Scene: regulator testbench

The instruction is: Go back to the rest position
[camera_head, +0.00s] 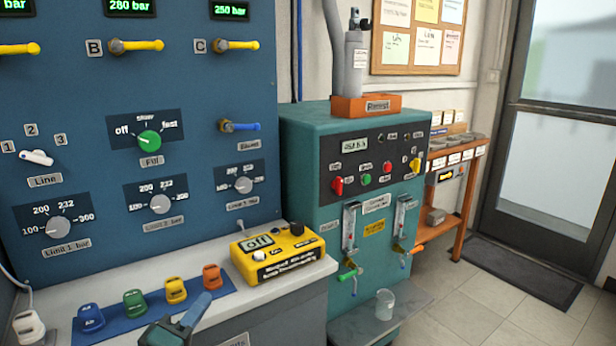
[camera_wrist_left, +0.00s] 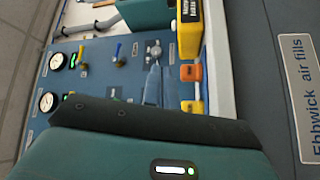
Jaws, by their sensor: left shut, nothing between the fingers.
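My left gripper (camera_head: 196,309) comes in at the bottom of the head view, in front of the white bench top. Its fingers are shut with nothing between them. It is near the blue mat with the coloured tags, and I cannot tell its exact height above the bench. In the left wrist view the teal hand fills the bottom, and the closed fingers (camera_wrist_left: 153,82) point toward the blue panel. My right gripper is not in view.
The blue panel (camera_head: 90,110) with knobs and levers stands behind the bench. A yellow meter (camera_head: 277,253) reading "off" and several coloured tags, including an orange one (camera_head: 212,277), are close by. A teal cabinet (camera_head: 305,170) stands right, with a glass beaker (camera_head: 385,304) on its shelf.

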